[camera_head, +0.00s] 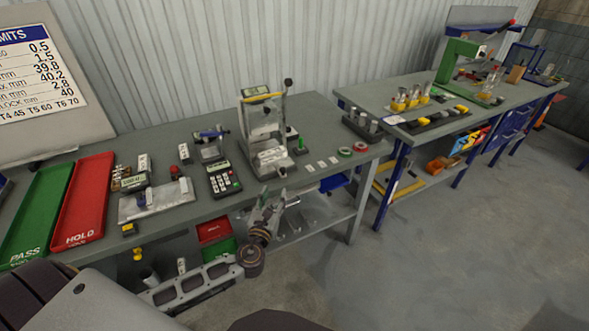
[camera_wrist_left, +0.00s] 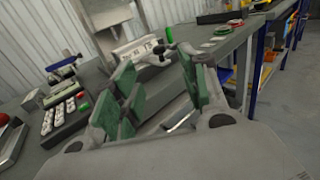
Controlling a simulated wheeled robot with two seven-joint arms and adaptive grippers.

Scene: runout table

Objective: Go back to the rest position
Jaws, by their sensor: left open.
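My left gripper (camera_head: 268,203) is at the front edge of the grey table (camera_head: 330,118), before the measuring stand (camera_head: 264,130). In the left wrist view its two green-padded fingers (camera_wrist_left: 160,95) are spread apart with nothing between them. The fingers point toward the stand, whose light block with printed marks (camera_wrist_left: 138,48) shows just beyond them. No gap between gripper and table edge can be judged exactly. My right gripper is not in view.
A keypad device (camera_head: 223,179), a red HOLD tray (camera_head: 85,200) and a green PASS tray (camera_head: 36,215) lie left on the table. Red and green rings (camera_head: 346,151) lie right of the stand. A second bench (camera_head: 480,105) stands beyond. The floor at right (camera_head: 450,240) is clear.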

